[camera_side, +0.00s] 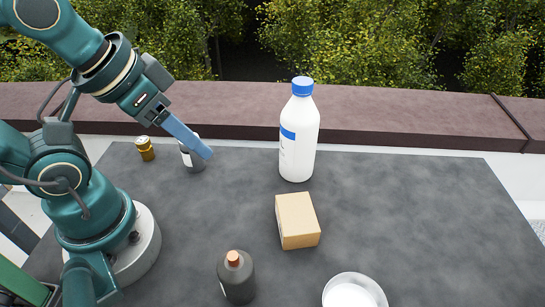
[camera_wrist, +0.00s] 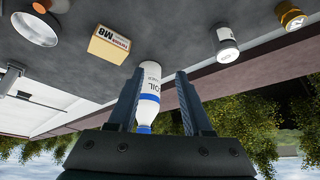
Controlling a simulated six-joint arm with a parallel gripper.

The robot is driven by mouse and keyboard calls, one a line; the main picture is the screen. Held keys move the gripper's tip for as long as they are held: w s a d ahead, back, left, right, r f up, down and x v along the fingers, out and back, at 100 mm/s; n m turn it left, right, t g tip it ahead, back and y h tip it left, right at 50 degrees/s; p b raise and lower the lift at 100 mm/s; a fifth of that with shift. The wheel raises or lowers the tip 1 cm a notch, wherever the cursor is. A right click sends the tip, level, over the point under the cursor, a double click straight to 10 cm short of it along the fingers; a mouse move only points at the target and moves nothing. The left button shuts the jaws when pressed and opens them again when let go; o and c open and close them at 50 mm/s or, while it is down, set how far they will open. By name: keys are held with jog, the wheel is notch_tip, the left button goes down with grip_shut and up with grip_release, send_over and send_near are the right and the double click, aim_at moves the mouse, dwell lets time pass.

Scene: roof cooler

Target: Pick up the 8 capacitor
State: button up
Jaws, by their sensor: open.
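A dark can with a white label (camera_side: 187,160) stands at the back left of the mat in the side view, partly hidden behind my fingers. It also shows at the upper right of the wrist view (camera_wrist: 227,45); its marking is too small to read. A smaller gold can (camera_side: 145,149) stands to its left and shows at the top right corner of the wrist view (camera_wrist: 291,17), with a pale, unclear mark. I cannot tell which is the 8 capacitor. My gripper (camera_side: 207,153) is open and empty above the mat, near the dark can; its fingers (camera_wrist: 160,71) show in the wrist view.
A white oil bottle (camera_side: 298,140) with a blue cap stands right of my gripper. A cardboard box (camera_side: 298,222), a dark bottle with a copper cap (camera_side: 236,279) and a white bowl (camera_side: 381,291) are nearer. The mat's right side is clear. A low ledge (camera_side: 400,122) runs behind.

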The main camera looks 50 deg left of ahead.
jog(key=o, duration=0.6)
jog(key=m+g+y, duration=0.5)
jog(key=m+y, duration=0.6)
jog(key=m, duration=0.3)
send_over(192, 153)
jog(key=s+a, duration=0.1)
notch_tip(192, 153, down, 6)
jog(key=f+m, duration=0.1)
jog(key=w+f+m+t+y, duration=0.1)
jog(key=m, duration=0.1)
jog(key=w+f+m+y, duration=0.1)
jog(key=m, duration=0.1)
jog(key=shift+d+f, duration=0.35)
jog(key=shift+s+d+f+m+t, duration=0.1)
jog(key=shift+s+f+m+t, duration=0.2)
jog(key=shift+f+m, duration=0.15)
jog(key=shift+x, duration=2.5)
